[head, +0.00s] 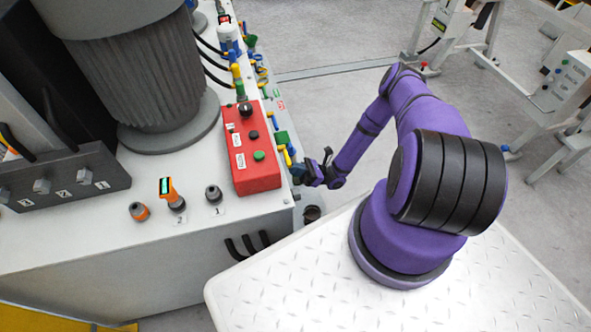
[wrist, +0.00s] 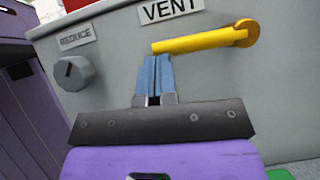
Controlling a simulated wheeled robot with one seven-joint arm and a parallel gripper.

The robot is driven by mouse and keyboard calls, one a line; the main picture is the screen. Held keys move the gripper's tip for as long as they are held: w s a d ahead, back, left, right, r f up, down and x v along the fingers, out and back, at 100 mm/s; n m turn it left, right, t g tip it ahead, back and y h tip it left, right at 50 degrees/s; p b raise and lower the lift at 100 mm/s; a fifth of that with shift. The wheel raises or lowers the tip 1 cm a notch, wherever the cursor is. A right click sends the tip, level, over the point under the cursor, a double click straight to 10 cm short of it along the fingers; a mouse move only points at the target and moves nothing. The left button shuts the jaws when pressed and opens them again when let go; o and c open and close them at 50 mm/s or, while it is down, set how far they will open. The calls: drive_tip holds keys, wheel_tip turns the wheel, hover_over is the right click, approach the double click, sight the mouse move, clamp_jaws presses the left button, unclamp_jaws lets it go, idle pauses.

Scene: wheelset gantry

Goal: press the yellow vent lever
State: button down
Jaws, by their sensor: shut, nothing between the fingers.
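The yellow vent lever (wrist: 200,41) is on the grey panel in the wrist view, under a VENT label (wrist: 170,10). Its round pivot is at the right and its arm runs left, tilted slightly down to the free end. My gripper (wrist: 155,62) is shut and empty, its blue fingertips at the lever's free end, just below it in the picture. I cannot tell if they touch it. In the head view my gripper (head: 302,174) is at the cabinet's right side, beside the red box. The lever cannot be made out for certain there.
A grey knob (wrist: 73,72) with a REDUCE label is left of the lever. The red button box (head: 250,150) sits on the cabinet top (head: 110,240) near its right edge. Several other coloured valves line that side. The floor (head: 310,110) behind my arm is clear.

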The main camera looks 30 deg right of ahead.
drive_tip(key=shift+r+m+t, duration=0.15)
drive_tip(key=shift+m+t, duration=0.25)
drive_tip(key=w+r+m+t+h, duration=0.2)
drive_tip(key=r+m+h, duration=0.3)
drive_tip(key=m, duration=0.5)
drive_tip(key=w+d+r+m+t+h, duration=0.1)
drive_tip(key=w+r+m+t+h, duration=0.2)
drive_tip(key=m, duration=0.8)
drive_tip(key=shift+w+d+r+t+h, duration=0.25)
drive_tip(key=shift+r+h, duration=0.85)
drive_tip(key=shift+h, duration=0.6)
